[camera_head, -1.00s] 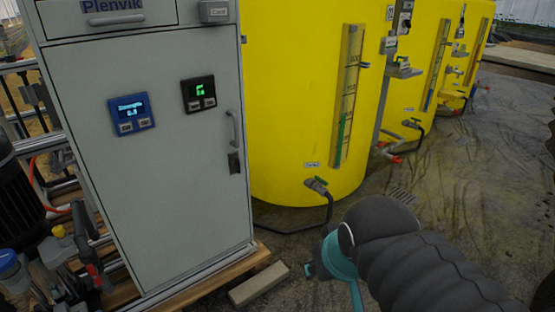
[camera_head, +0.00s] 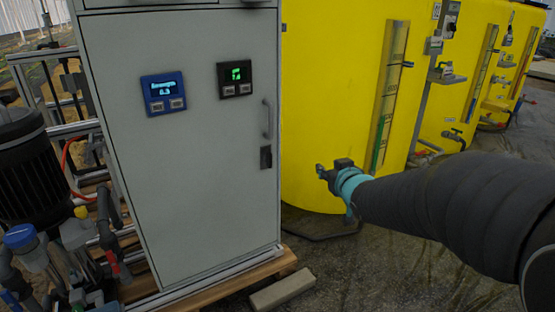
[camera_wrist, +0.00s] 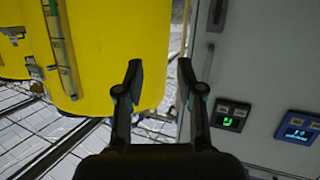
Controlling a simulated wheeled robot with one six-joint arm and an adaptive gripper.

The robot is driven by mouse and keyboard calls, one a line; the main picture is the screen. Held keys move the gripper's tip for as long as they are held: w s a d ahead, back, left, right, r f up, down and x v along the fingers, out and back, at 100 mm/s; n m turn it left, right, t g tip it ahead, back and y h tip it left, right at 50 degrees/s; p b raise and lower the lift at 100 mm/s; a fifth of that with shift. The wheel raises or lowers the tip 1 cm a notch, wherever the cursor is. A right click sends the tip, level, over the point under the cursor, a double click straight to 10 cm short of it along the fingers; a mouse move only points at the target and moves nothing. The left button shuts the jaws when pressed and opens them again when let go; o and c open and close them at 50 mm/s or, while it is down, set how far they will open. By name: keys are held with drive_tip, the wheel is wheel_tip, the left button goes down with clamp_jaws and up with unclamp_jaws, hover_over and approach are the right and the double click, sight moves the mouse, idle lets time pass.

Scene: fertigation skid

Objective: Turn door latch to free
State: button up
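The grey cabinet door (camera_head: 185,130) stands closed as far as I can see. Its small dark latch (camera_head: 265,157) sits at the right edge, below a grey bar handle (camera_head: 267,118). In the wrist view, which is turned over, the latch (camera_wrist: 217,14) is at the top and the handle (camera_wrist: 208,62) is beyond the right finger. My gripper (camera_head: 322,172) is to the right of the latch in the head view, apart from it. In the wrist view my gripper (camera_wrist: 159,68) has its two fingers spread with nothing between them.
A yellow tank (camera_head: 335,70) with a level gauge (camera_head: 390,95) stands right of the cabinet, behind my gripper. Two small displays, blue (camera_head: 163,93) and black (camera_head: 235,78), are on the door. A pale block (camera_head: 282,289) lies on the floor. A dark pump (camera_head: 35,165) is at left.

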sight(271, 156)
drive_tip(key=w+a+f+n+y+b, duration=0.3)
drive_tip(key=w+a+f+y, duration=0.3)
drive_tip(key=a, duration=0.3)
drive_tip(key=shift+t+y, duration=0.3)
drive_tip(key=x, duration=1.3)
drive_tip(key=shift+f+p, duration=0.1)
drive_tip(key=shift+p, duration=0.2)
drive_tip(key=shift+s, duration=0.1)
clamp_jaws()
